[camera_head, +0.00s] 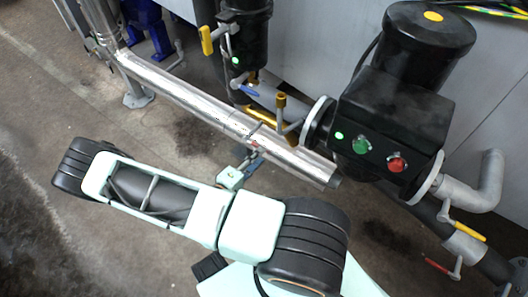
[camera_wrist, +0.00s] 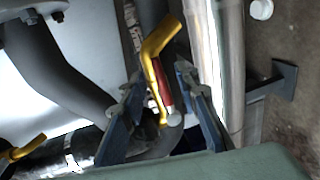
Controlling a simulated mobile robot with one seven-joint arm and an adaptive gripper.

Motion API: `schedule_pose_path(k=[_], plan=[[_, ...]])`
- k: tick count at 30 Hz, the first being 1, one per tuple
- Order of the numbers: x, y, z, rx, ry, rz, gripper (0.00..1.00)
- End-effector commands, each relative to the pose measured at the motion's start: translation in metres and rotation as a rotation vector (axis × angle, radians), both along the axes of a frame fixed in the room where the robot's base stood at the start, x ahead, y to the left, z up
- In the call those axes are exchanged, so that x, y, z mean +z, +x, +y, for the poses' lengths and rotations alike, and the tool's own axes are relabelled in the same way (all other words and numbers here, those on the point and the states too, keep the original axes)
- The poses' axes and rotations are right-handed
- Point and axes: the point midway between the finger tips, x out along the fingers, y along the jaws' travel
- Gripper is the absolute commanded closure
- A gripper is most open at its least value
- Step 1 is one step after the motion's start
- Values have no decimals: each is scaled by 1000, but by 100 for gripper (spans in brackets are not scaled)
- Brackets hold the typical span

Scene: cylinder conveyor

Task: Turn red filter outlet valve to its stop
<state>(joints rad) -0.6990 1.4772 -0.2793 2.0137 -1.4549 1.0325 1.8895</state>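In the wrist view a red valve handle (camera_wrist: 164,88) shows between my gripper's blue fingers, beside a bent yellow piece (camera_wrist: 160,40) that partly covers it. My gripper (camera_wrist: 158,80) is open, with its fingers on either side of these pieces and a gap visible between them. I cannot tell whether a finger touches the handle. In the head view my gripper (camera_head: 249,160) is beside the silver pipe (camera_head: 205,110), below the black filter housing (camera_head: 244,45). The handle between my fingers cannot be made out there.
Another red handle (camera_head: 437,265) and a yellow handle (camera_head: 468,231) sit at the lower right. A pump box (camera_head: 385,125) with green and red buttons stands at right. The silver pipe runs close along my gripper. An upper yellow handle (camera_head: 207,40) is near the filter.

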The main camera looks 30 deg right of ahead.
Motion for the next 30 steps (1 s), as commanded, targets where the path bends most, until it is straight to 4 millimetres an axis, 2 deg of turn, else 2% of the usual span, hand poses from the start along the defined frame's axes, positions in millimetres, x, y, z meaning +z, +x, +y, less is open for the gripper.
schedule_pose_path(k=[1,6,12,30], plan=[[2,-3,12,5,1,-1,71],[9,-17,42,3,1,0,71],[13,-26,62,1,1,0,71],[14,-27,65,0,0,0,71]])
